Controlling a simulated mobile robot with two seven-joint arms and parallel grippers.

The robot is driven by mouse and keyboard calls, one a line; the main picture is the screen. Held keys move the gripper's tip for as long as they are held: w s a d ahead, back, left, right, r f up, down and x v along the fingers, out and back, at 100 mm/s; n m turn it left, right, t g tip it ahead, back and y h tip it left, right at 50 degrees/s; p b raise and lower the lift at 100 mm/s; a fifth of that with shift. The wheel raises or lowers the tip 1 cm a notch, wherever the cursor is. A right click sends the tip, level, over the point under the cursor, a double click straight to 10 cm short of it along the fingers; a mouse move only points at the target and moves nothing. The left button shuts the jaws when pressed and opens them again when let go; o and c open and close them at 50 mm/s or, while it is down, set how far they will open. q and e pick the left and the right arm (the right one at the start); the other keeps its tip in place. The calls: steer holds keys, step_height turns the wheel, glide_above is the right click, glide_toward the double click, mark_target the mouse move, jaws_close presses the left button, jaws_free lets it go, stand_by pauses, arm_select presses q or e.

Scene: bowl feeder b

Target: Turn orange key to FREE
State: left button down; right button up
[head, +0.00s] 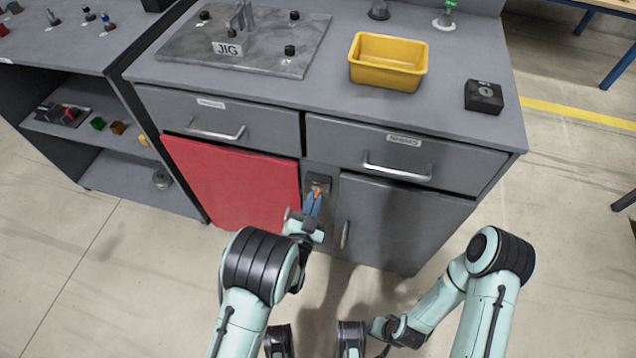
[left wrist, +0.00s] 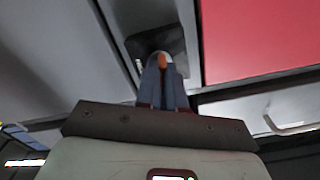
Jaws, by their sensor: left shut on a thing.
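The orange key (head: 317,189) sits in a dark lock plate (head: 318,181) on the grey post between the red door and the grey door. My left gripper (head: 314,197) is at the key, its blue fingers shut on it. In the left wrist view the orange key (left wrist: 162,61) shows between the fingertips (left wrist: 162,68), in front of the dark plate (left wrist: 158,44). The fingers cover most of the key, and I cannot read any FREE mark or tell the key's angle. My right arm is low at the right; its gripper (head: 382,328) is small and its jaws are unclear.
The red door (head: 235,185) is left of the lock and the grey door (head: 395,225) right of it. Drawers with bar handles are above. On the worktop are a jig plate (head: 245,40), a yellow bin (head: 388,62) and a black box (head: 484,97). The floor in front is clear.

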arm_select(q)
steer(key=shift+m+p, duration=0.55)
steer(key=shift+m, duration=1.95)
steer(key=m+p, duration=0.1)
steer(key=m, duration=0.4)
